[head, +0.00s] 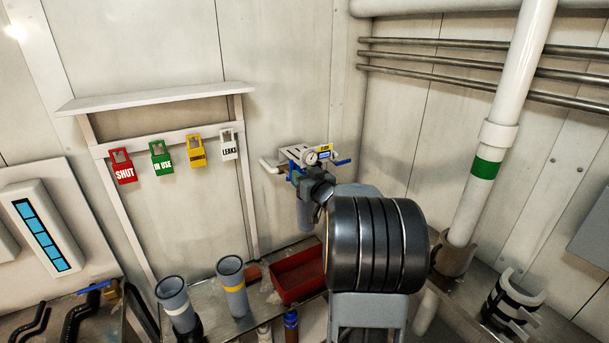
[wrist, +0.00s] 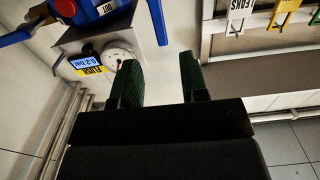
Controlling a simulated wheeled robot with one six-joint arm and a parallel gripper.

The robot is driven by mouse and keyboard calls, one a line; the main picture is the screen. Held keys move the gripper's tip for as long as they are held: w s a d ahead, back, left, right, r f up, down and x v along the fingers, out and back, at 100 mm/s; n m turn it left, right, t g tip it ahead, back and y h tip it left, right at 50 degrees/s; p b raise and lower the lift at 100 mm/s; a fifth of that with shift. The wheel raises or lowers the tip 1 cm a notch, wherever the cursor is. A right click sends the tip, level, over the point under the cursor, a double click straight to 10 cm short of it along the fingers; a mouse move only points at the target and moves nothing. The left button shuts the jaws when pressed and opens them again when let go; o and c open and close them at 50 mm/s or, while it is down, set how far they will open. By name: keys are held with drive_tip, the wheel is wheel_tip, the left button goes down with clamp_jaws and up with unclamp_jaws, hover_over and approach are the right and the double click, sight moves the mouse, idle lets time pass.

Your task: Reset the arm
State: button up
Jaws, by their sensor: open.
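My arm shows in the head view as a large dark ribbed link (head: 375,245) at the centre right. The left finger overlaps the view of a round pressure gauge (wrist: 118,52). I cannot tell whether my gripper touches the unit.
A red tray (head: 298,278) and two grey cups (head: 233,285) (head: 176,303) stand on the bench left of my arm. Red, green, yellow and white tags (head: 228,145) hang from a rack. A white pipe (head: 500,130) rises on the right. Blue handles (wrist: 158,22) lie close in the wrist view.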

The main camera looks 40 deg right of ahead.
drive_tip(key=shift+a, duration=0.15)
drive_tip(key=shift+w, duration=0.1)
drive_tip(key=s+d+f+m+g+h, duration=0.2)
drive_tip(key=s+d+f+g+h, duration=0.15)
drive_tip(key=f+g, duration=0.2)
drive_tip(key=s+a+f+m+g, duration=0.1)
drive_tip(key=s+a+f+g, duration=0.2)
drive_tip(key=s+f+g, duration=0.15)
drive_tip(key=s+a+n+g+y, duration=0.1)
drive_tip(key=s+a, duration=0.3)
drive_tip(key=a, duration=0.5)
drive_tip(key=s+a+n+g+y, duration=0.1)
drive_tip(key=s+a+n+y, duration=0.1)
drive_tip(key=s+a, duration=0.3)
drive_tip(key=s+a+n+g+y, duration=0.1)
drive_tip(key=s+a, duration=0.4)
drive_tip(key=a, duration=0.8)
drive_tip(key=shift+s+r+n+g+y, duration=0.3)
drive_tip(key=shift+g+y, duration=0.1)
drive_tip(key=shift+y, duration=0.45)
